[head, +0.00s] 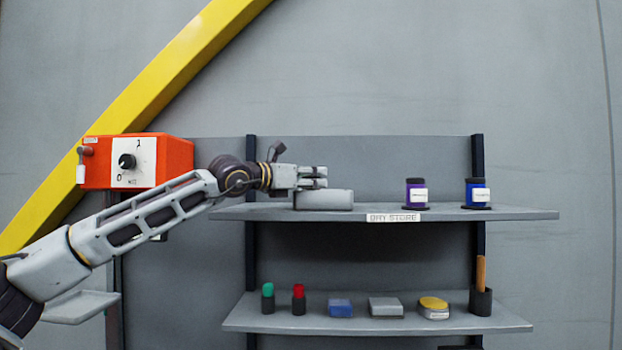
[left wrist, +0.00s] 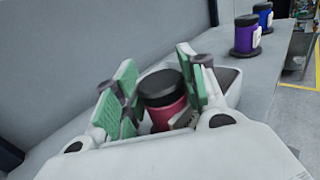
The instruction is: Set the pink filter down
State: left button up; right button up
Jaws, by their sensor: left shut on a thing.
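The pink filter (left wrist: 165,117), a pink cylinder with a black cap, stands between the green pads of my left gripper (left wrist: 158,90) in the left wrist view. In the head view my left gripper (head: 315,177) reaches in from the left, just above a low grey block-like piece (head: 324,200) on the upper shelf (head: 475,214). The gripper is shut on the filter. The filter cannot be made out in the head view, and its base is hidden in the wrist view, so I cannot tell whether it touches anything below. My right gripper is not in view.
A purple filter (head: 416,194) and a blue filter (head: 477,193) stand to the right on the upper shelf, with clear shelf before them. The lower shelf (head: 375,324) holds several small items. An orange box with a knob (head: 137,162) is at left.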

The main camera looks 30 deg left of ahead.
pick_arm(q)
jog(key=shift+f, duration=0.1)
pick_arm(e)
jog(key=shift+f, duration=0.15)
pick_arm(q)
jog(key=o, duration=0.7)
jog(key=shift+c, duration=0.2)
jog(key=o, duration=0.4)
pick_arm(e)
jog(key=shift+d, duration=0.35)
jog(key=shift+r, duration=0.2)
pick_arm(q)
jog(key=shift+b+v, duration=1)
jog(key=shift+v, duration=1.35)
jog(key=b+v, duration=0.2)
jog(key=v, duration=0.5)
jog(key=shift+s+b, duration=0.15)
jog(key=shift+b, duration=0.15)
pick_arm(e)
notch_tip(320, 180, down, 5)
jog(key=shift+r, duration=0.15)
